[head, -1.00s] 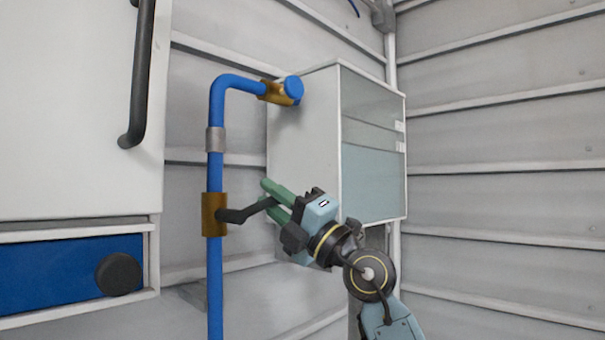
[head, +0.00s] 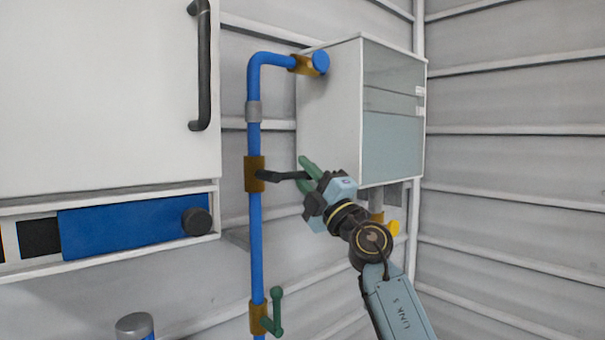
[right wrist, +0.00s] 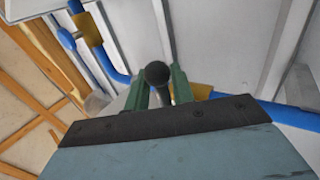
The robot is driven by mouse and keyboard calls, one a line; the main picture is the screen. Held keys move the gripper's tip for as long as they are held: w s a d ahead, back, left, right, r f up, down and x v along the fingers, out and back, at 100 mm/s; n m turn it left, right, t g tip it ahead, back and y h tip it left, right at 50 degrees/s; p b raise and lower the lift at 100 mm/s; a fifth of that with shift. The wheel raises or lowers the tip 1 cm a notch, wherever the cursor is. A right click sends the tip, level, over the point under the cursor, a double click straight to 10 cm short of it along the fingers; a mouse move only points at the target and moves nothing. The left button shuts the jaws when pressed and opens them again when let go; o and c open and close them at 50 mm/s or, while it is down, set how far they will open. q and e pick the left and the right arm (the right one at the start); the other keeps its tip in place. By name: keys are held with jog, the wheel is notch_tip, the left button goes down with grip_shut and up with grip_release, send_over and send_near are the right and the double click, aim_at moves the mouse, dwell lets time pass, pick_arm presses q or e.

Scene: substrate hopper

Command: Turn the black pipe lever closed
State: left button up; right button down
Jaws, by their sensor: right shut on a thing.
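The black pipe lever (head: 285,176) juts to the right, almost level, from a brass valve (head: 255,174) on the upright blue pipe (head: 256,225). My right gripper (head: 308,173) has its green fingers around the outer end of the lever and is shut on it. In the right wrist view the lever's round black end (right wrist: 157,72) shows between the two fingers (right wrist: 158,90). Part of the lever's end is hidden by the fingers in the head view. My left gripper is not in view.
A green lever (head: 275,310) sits on a lower brass fitting of the same pipe. A white box with a glass front (head: 392,120) is behind my gripper. A white cabinet (head: 110,100) with a black handle (head: 203,70) stands left. A yellow knob (head: 394,228) is below the box.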

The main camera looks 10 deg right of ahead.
jog(key=c, duration=1.5)
grip_release()
jog(key=shift+f, duration=0.1)
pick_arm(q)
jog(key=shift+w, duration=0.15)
pick_arm(e)
jog(key=shift+s+d+f, duration=0.35)
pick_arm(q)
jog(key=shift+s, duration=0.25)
pick_arm(e)
jog(key=v, duration=1.2)
jog(key=shift+d, duration=0.1)
